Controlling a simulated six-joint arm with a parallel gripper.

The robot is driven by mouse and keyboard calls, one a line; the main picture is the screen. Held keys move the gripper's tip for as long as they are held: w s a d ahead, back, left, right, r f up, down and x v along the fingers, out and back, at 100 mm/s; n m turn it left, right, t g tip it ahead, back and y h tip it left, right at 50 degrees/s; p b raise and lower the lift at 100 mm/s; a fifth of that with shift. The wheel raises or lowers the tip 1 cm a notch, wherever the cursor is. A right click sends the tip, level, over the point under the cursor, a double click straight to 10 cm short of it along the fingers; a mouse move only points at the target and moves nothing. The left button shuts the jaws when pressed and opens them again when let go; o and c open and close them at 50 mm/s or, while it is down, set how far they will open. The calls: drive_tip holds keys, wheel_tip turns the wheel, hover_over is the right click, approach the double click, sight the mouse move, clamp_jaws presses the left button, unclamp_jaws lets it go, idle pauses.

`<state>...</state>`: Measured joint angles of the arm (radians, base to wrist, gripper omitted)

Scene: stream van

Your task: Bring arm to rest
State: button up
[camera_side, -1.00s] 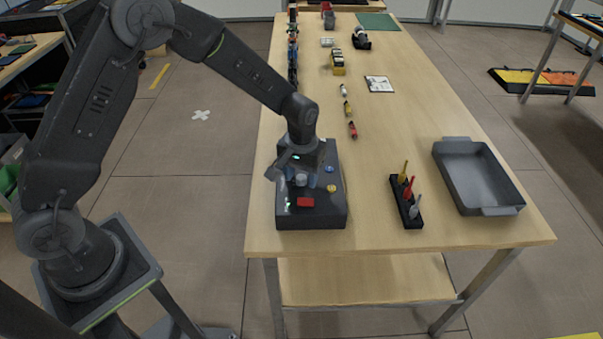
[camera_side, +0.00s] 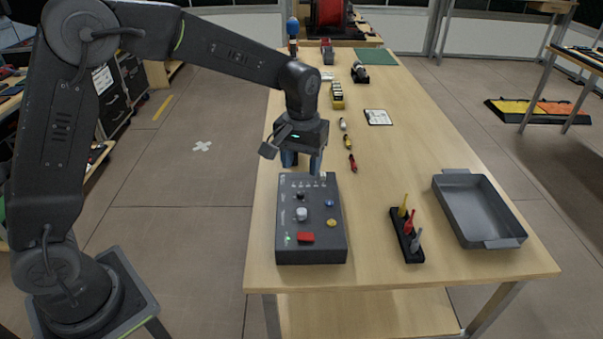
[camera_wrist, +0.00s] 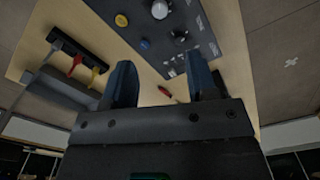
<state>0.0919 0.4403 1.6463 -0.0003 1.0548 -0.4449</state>
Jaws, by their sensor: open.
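My gripper (camera_side: 302,160) is open and empty, fingers pointing down, above the back end of a dark control box. It also shows in the wrist view (camera_wrist: 165,85), with its two blue-grey fingers apart. The control box (camera_side: 290,252) sits on the wooden table (camera_side: 370,220) and carries a red button (camera_side: 306,238), a yellow button (camera_side: 331,223), a blue button (camera_side: 329,203) and a pale knob (camera_side: 301,214). The fingertips appear apart from the box. In the wrist view the box (camera_wrist: 185,45) lies beyond the fingers.
A rack of coloured tools (camera_side: 407,240) and a grey tray (camera_side: 480,207) stand to the right. Small screwdriver-like items (camera_side: 351,163), a white card (camera_side: 378,117) and a yellow-black block (camera_side: 337,95) lie further back. The table between box and rack is clear.

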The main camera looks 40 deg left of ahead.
drive_tip(key=shift+r, duration=0.15)
drive_tip(key=s+a+r+m+t, duration=0.2)
drive_tip(key=s+a+r+t, duration=0.1)
drive_tip(key=s+r, duration=0.7)
drive_tip(key=s+a+m+t, duration=0.1)
drive_tip(key=s+m+t, duration=0.1)
drive_tip(key=s, duration=1.2)
drive_tip(key=shift+s+f+t, duration=0.15)
drive_tip(key=shift+s+t, duration=0.1)
drive_tip(key=shift+t, duration=0.05)
idle(0.3)
